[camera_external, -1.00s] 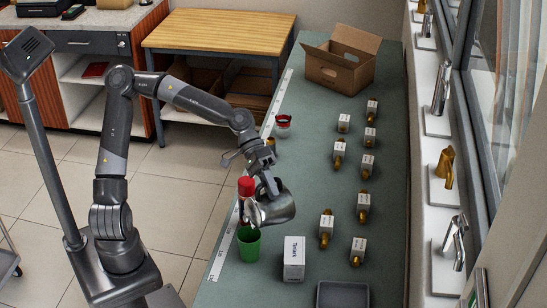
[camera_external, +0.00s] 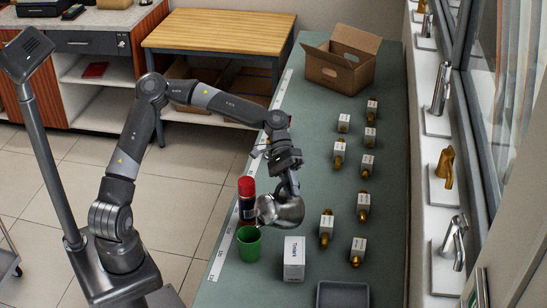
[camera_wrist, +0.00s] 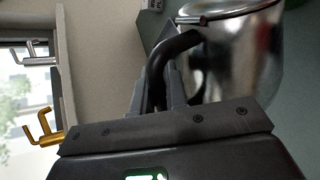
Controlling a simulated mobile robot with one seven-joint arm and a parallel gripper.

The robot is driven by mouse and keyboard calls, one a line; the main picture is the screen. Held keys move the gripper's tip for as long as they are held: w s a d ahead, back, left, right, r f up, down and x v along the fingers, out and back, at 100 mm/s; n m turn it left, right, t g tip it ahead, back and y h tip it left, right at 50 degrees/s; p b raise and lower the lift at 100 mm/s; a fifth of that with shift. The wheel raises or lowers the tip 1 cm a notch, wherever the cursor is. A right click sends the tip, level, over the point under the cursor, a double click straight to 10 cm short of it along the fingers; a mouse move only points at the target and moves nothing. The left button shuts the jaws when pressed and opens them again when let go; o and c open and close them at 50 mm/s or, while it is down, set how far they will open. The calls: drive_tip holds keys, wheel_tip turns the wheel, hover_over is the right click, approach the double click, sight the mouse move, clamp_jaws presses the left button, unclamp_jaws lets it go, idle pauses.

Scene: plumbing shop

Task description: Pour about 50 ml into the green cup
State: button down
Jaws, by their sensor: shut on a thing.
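The green cup (camera_external: 249,246) stands upright on the counter near its left edge; its contents cannot be made out. My gripper (camera_external: 291,186) is shut on the handle of a shiny metal pitcher (camera_external: 284,210). The pitcher is held to the upper right of the green cup in the outside view, its spout pointing left towards the cup. No stream of liquid shows. In the wrist view, the dark handle (camera_wrist: 170,58) lies between my fingers (camera_wrist: 160,92), beside the pitcher's metal body (camera_wrist: 232,60). The inside of the pitcher is hidden.
A red-capped dark bottle (camera_external: 247,208) stands just behind the cup, close to the spout. A white box (camera_external: 294,260) stands right of the cup, and a grey tray (camera_external: 342,296) lies at the front. Several small labelled brass fittings (camera_external: 363,205) and a cardboard box (camera_external: 340,60) occupy the counter.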

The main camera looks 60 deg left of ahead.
drive_tip(key=shift+w+f+n+g, duration=0.5)
drive_tip(key=shift+w+f, duration=0.25)
drive_tip(key=shift+w, duration=0.15)
